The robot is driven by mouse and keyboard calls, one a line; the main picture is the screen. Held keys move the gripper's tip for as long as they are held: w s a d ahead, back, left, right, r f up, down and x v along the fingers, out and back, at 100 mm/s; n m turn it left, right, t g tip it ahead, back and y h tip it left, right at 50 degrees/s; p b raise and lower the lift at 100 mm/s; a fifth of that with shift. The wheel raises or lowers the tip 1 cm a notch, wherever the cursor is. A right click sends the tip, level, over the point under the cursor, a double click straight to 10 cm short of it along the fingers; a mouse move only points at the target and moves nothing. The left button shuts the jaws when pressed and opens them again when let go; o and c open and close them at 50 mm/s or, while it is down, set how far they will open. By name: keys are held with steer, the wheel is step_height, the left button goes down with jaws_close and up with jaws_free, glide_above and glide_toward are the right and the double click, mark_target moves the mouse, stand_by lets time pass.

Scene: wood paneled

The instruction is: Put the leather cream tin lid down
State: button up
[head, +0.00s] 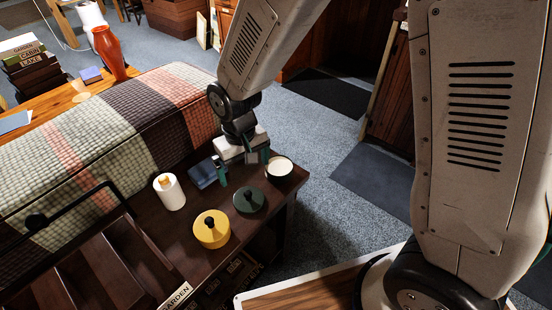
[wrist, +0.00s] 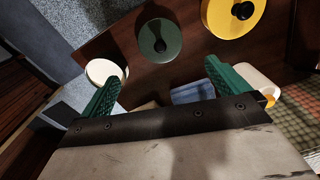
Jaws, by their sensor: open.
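The dark green tin lid (head: 249,200), round with a dark knob, lies knob up on the dark wooden table near its edge. It also shows in the wrist view (wrist: 160,40), ahead of the fingers. The open round tin (head: 278,168), dark-sided with pale cream inside, stands behind it to the right; the wrist view shows its pale top (wrist: 104,72). My gripper (head: 243,165) is open and empty, its green fingers apart, above the table behind the lid. In the wrist view no finger (wrist: 161,72) touches the lid.
A yellow round tin (head: 211,229) with a black knob stands left of the lid. A white bottle (head: 169,192) with an orange-yellow cap stands farther left. A blue item (head: 202,173) lies near my gripper. A plaid cloth-covered piece (head: 120,120) borders the table's far side.

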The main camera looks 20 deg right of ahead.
steer(key=shift+r, duration=0.1)
steer(key=s+d+r+m, duration=0.1)
steer(key=s+d+r, duration=0.2)
steer(key=d+r, duration=0.4)
steer(key=s+d+r+m, duration=0.1)
steer(key=s+d+r, duration=0.2)
steer(key=d+r, duration=0.4)
steer(key=s+d+r+m, duration=0.1)
steer(key=s+d+r, duration=0.2)
steer(key=s, duration=0.4)
steer(key=s+d+r+t, duration=0.1)
steer(key=s+d+r, duration=0.2)
steer(key=s+r, duration=0.2)
steer(key=shift+s+d+m, duration=0.4)
steer(key=shift+s, duration=0.45)
